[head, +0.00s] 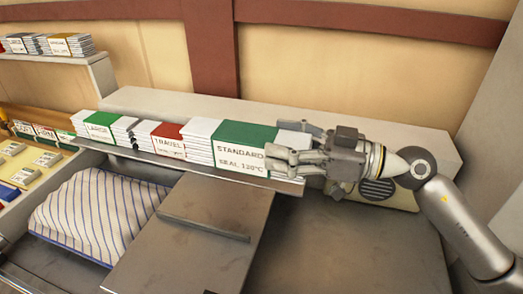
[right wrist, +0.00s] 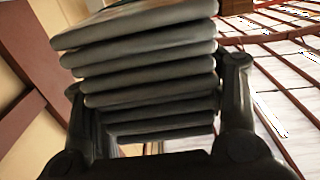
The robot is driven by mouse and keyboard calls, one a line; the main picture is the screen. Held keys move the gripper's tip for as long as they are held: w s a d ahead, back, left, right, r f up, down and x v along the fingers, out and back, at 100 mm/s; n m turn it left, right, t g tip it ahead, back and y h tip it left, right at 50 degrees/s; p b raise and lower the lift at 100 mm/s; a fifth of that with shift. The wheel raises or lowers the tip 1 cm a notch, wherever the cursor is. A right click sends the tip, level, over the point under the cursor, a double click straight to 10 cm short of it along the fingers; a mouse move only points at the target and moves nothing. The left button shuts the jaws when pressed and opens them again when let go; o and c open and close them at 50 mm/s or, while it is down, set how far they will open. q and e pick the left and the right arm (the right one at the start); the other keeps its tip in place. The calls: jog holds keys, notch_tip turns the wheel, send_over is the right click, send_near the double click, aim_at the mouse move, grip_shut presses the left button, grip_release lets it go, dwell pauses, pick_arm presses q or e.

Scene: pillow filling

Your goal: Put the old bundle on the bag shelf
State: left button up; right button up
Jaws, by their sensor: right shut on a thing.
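My right gripper (head: 284,160) is at the right end of a long ledge (head: 190,163) with bundles in a row. In the right wrist view its fingers are shut on the two sides of a bundle (right wrist: 150,85) of grey-white, flat, stacked layers. In the head view the fingers hide much of this end, and a white part (head: 293,140) shows behind them. A green and white STANDARD card (head: 245,148) is just left of the gripper. I cannot tell whether the bundle touches the ledge. My left gripper is not in view.
More bundles with TRAVEL (head: 169,139) and LARGE (head: 99,131) cards stand further left. A higher shelf (head: 60,68) at the far left holds other stacks. A striped pillow (head: 95,212) lies below, beside a grey metal plate (head: 190,245). A wall closes the right side.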

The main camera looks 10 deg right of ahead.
jog(key=w+d+f, duration=0.1)
jog(key=w+f, duration=0.2)
jog(key=w, duration=0.1)
jog(key=w+d+f+b, duration=0.1)
jog(key=w+f, duration=0.2)
jog(key=w, duration=0.1)
jog(key=w+d+f, duration=0.2)
jog(key=w+f, duration=0.1)
jog(key=w, duration=0.1)
jog(key=shift+w+f, duration=0.2)
jog(key=shift+w, duration=0.1)
notch_tip(320, 180, down, 3)
jog(key=shift+w+f, duration=0.1)
jog(key=shift+w, duration=0.05)
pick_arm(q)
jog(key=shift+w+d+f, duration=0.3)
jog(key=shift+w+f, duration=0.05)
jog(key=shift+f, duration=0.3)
pick_arm(e)
jog(key=shift+f, duration=0.1)
jog(key=o, duration=1.4)
jog(key=shift+c, duration=0.2)
